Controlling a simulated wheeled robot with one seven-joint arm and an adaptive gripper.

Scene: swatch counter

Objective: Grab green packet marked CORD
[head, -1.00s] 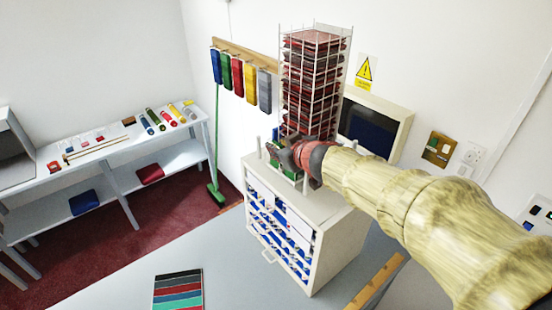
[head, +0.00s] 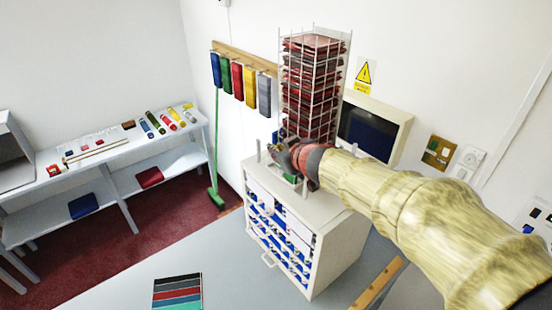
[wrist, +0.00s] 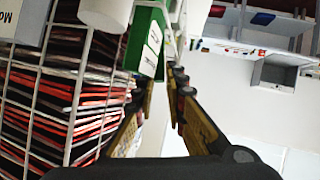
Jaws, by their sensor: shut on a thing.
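The green packet (wrist: 147,42) with a white label shows in the wrist view, at the tips of my gripper (wrist: 172,82). Its lettering is too small and slanted to read. In the wrist view the fingers come close together at the packet's lower end, shut on it. In the head view my gripper (head: 285,158) is over the top of the white drawer cabinet (head: 330,235), in front of the wire rack. A little green (head: 290,179) shows just below the gripper there. The gripper hides most of the packet.
The tall wire rack (head: 313,85) of dark red packets stands close behind my gripper. A screen (head: 372,130) is behind the arm. Coloured swatches (head: 238,80) hang on the wall. A striped chart (head: 178,292) lies on the grey counter (head: 235,275).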

